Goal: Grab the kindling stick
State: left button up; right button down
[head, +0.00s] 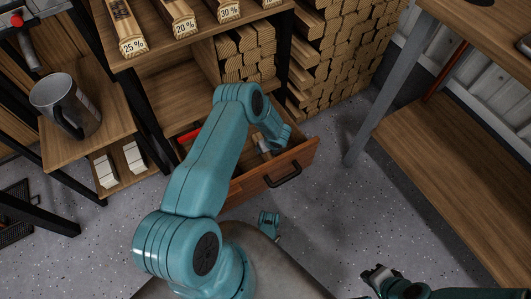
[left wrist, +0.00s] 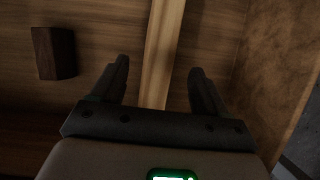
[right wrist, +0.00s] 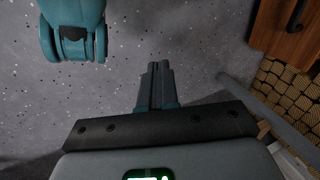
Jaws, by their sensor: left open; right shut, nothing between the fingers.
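The kindling stick (left wrist: 167,30), a pale narrow length of wood, runs from the top of the left wrist view down between the fingers of my left gripper (left wrist: 159,66). The fingers are open, one on each side of the stick, with visible gaps. Its lower end is hidden behind the gripper. In the head view my left arm reaches over the open drawer (head: 301,157) and hides most of its inside. My right gripper (head: 376,273) is shut and empty above the floor; its closed fingers also show in the right wrist view (right wrist: 159,66).
A dark brown block (left wrist: 53,53) lies left of the stick. A red object (head: 188,136) is at the drawer's left. Stacked wood (head: 335,60) stands behind. A metal mug (head: 66,104) sits on the left shelf, and a wooden bench (head: 440,140) stands right. Floor between is clear.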

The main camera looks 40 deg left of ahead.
pick_arm(q)
jog(key=b+x, duration=0.3)
jog(key=x, duration=0.1)
jog(key=shift+f, duration=0.4)
jog(key=shift+w+a+f+b, duration=0.1)
jog(key=shift+a+f+b, duration=0.2)
jog(key=shift+f, duration=0.15)
pick_arm(e)
jog(key=shift+t, duration=0.6)
jog(key=w+f, duration=0.2)
jog(key=f, duration=0.1)
jog(key=shift+w+d+f, duration=0.2)
jog(key=shift+w+f, duration=0.1)
pick_arm(q)
jog(key=shift+r, duration=0.1)
jog(key=c, duration=1.1)
